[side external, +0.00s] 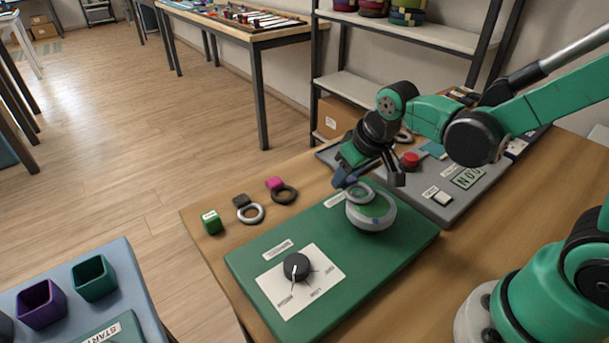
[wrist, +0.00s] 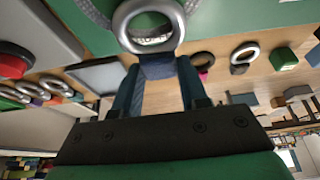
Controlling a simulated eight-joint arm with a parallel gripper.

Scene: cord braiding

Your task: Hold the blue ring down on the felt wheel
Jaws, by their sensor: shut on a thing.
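The blue ring is a metal ring with a blue tab; its metal loop (side external: 360,193) shows at the wheel's upper edge in the side view. In the wrist view the loop (wrist: 176,38) is at the top, with the tab (wrist: 158,67) between my fingers. My gripper (side external: 350,178) is shut on this tab, and shows in the wrist view (wrist: 160,82). The felt wheel (side external: 373,216) is a round grey-rimmed disc with a green top on the green board. The ring overlaps its top; I cannot tell whether they press together.
A black dial (side external: 296,266) on a white card is on the green board (side external: 380,262). A grey panel with a red button (side external: 410,160) is behind. Purple and green bins stand lower left.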

